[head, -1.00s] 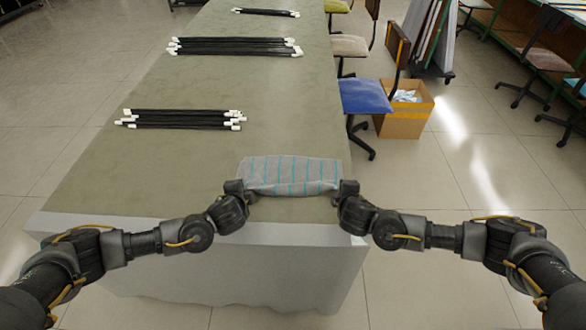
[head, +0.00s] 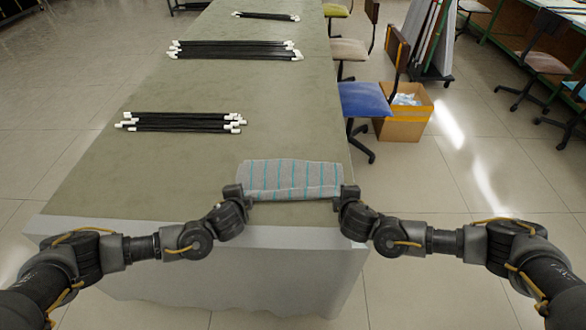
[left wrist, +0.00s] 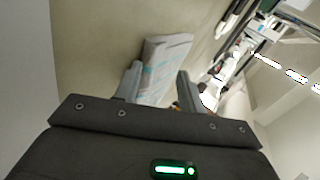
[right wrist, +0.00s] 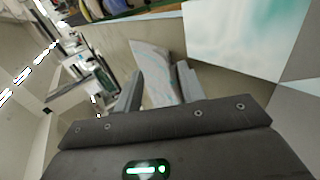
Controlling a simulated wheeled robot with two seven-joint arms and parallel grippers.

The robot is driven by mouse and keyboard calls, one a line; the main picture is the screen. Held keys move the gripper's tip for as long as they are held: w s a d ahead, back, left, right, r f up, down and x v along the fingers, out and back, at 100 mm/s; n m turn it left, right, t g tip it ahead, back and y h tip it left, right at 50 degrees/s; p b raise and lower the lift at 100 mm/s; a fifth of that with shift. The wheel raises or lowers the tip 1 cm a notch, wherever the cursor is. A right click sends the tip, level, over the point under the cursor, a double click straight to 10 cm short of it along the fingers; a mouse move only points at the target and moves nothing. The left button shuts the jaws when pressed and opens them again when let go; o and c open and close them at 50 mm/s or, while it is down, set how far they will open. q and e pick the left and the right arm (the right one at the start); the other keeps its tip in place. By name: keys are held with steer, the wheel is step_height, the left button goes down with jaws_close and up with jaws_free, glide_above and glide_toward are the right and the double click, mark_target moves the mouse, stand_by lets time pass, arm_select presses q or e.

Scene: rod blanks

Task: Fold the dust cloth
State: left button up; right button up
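The dust cloth (head: 290,178) is grey with teal stripes. It lies as a wide, short strip near the front right of the table, with a slight ridge along its near edge. My left gripper (head: 242,193) is at its near left corner, and my right gripper (head: 343,193) is at its near right corner. In the left wrist view, the fingers (left wrist: 158,85) stand apart with the cloth (left wrist: 165,58) reaching between them. The right wrist view also shows parted fingers (right wrist: 160,82) with the cloth (right wrist: 155,65) between and beyond them. Its underside is hidden.
The table (head: 150,190) has bare room left of the cloth. A near bundle of black rods with white ends (head: 182,122) lies to the left, with other bundles (head: 235,49) farther back. A blue chair (head: 365,99) and a cardboard box (head: 405,120) stand right of the table.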

arm_select(q)
steer(key=shift+s+r, duration=0.1)
steer(key=shift+r, duration=0.3)
arm_select(e)
steer(key=shift+s+r, duration=0.1)
steer(key=shift+r, duration=0.3)
arm_select(q)
steer(key=s+r, duration=0.5)
steer(key=r, duration=0.3)
steer(key=shift+s, duration=0.4)
arm_select(e)
steer(key=s+r, duration=0.5)
steer(key=r, duration=0.3)
steer(key=shift+s, duration=0.4)
